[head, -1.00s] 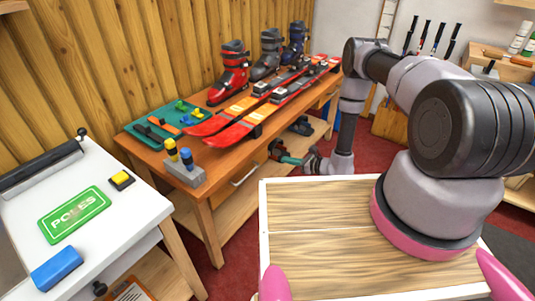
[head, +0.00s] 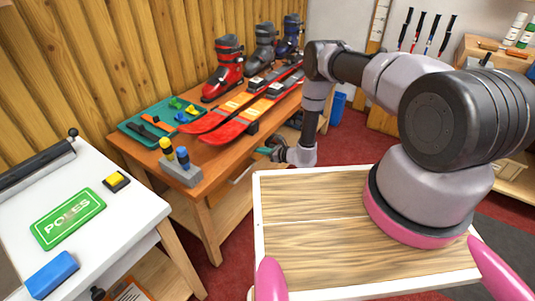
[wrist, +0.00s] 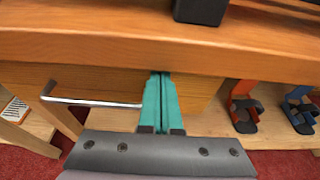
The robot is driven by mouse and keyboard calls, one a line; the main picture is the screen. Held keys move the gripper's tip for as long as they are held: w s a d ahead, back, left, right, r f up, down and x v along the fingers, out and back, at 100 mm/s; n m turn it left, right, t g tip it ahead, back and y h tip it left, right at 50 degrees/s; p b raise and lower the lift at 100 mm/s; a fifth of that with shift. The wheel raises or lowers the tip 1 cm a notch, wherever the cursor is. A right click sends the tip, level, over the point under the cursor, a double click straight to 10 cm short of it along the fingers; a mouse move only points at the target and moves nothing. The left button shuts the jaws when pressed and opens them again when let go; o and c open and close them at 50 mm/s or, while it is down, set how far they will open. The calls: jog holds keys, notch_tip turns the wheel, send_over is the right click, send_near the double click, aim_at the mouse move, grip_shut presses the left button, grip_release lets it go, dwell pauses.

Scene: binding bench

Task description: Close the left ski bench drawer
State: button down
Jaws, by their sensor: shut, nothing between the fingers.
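The ski bench (head: 150,170) stands at the left in the head view. Its left drawer front (wrist: 205,92) shows in the wrist view below the bench top's edge (wrist: 120,45), with a silver bar handle (wrist: 90,101) left of my fingers. I cannot tell how far out the drawer is. My gripper (wrist: 160,82) has its teal fingers together and empty, pointing at the drawer front right of the handle. Whether the tips touch it is unclear. In the head view my gripper (head: 264,151) is at the bench's front edge, low beside the skis.
Red skis (head: 225,128), ski boots (head: 228,68), a green tray (head: 150,130) and a grey block with knobs (head: 180,172) are on the bench top. Bindings (wrist: 247,108) lie on the lower shelf. A white table (head: 110,225) stands at the left; red floor is clear between.

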jog(key=shift+w+a, duration=0.2)
jog(key=shift+a, duration=0.1)
